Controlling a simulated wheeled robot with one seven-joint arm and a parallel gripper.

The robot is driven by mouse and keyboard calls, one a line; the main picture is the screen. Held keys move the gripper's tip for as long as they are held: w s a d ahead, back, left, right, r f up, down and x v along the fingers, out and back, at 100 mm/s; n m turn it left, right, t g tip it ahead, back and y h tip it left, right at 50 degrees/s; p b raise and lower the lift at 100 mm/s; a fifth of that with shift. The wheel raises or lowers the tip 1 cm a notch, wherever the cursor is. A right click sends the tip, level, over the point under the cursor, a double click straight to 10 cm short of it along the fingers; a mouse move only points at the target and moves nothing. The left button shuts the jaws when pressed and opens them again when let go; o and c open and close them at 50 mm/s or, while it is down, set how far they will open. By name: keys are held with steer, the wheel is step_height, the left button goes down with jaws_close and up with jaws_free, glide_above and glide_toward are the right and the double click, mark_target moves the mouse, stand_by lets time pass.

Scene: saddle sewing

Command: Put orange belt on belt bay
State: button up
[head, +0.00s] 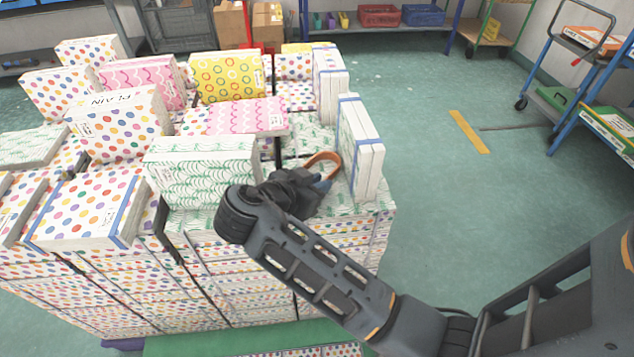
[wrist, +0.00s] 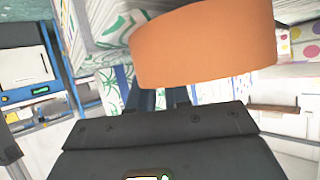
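The orange belt (head: 322,157) is a curved band at the tips of my gripper (head: 324,181) in the head view. In the wrist view the belt (wrist: 205,46) is large and close, crossing in front of the fingertips (wrist: 158,95). The gripper appears shut on the belt, though the band hides the exact contact. The belt is just above the top of the stacked boxes, beside an upright white box with a blue strap (head: 361,150). I cannot make out a marked belt bay in either view.
A big stack of patterned boxes (head: 270,270) fills the left, with a green wavy box (head: 202,165) left of my gripper. Blue carts (head: 585,90) stand at the far right and a shelf with red and blue crates (head: 380,15) at the back. The green floor between is mostly clear.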

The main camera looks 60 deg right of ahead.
steer(key=shift+o, duration=1.4)
